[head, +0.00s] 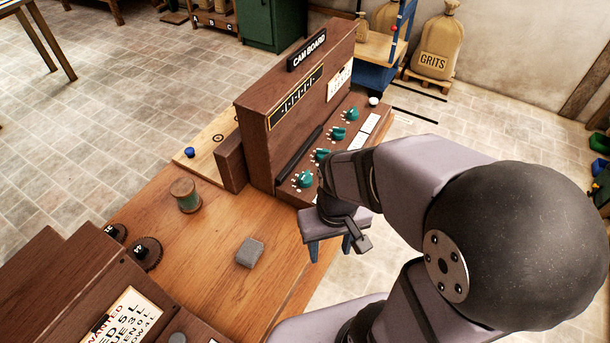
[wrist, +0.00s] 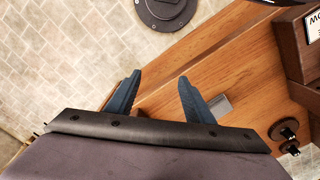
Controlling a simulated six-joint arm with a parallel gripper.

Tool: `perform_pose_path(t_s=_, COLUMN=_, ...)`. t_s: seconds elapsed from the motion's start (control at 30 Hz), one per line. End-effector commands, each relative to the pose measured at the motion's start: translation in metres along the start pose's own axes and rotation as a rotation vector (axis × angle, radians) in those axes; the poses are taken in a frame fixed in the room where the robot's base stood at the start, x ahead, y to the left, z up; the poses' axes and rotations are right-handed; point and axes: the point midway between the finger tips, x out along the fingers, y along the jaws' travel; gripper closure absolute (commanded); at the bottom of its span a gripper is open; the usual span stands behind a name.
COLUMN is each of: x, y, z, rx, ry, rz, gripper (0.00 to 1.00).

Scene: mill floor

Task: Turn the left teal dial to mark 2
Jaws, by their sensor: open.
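The cam board (head: 255,110) is a brown wooden console with a row of teal dials on its sloping front, in the head view. The left teal dial (head: 304,180) is nearest the camera, with small white marks around it; which mark it points to is too small to tell. My gripper (head: 330,246) is open and empty, its blue fingers apart, in front of the board and lower in the picture than the left dial, not touching it. The open fingers also show in the wrist view (wrist: 158,95), where no dial is seen.
A grey block (head: 250,253) and a wooden spool (head: 185,195) stand on the wooden table (head: 195,262). A brown box with a printed sign (head: 120,318) is at the lower left. Bare table lies between. A blue knob (head: 190,152) sits on a board behind.

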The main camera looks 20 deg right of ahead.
Motion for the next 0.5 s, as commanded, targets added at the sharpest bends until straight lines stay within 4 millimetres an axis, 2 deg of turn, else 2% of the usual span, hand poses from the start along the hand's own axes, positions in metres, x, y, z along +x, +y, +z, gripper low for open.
perform_pose_path(t_s=0.17, x=-0.004, y=0.000, z=-0.012, rx=-0.032, ry=0.000, rz=0.000, gripper=0.49)
perform_pose_path(t_s=0.27, x=-0.009, y=0.001, z=-0.033, rx=-0.089, ry=0.001, rz=0.000, gripper=0.49)
perform_pose_path(t_s=0.37, x=-0.017, y=0.002, z=-0.063, rx=-0.176, ry=0.000, rz=0.000, gripper=0.49)
perform_pose_path(t_s=0.5, x=-0.027, y=0.003, z=-0.114, rx=-0.335, ry=-0.002, rz=-0.001, gripper=0.49)
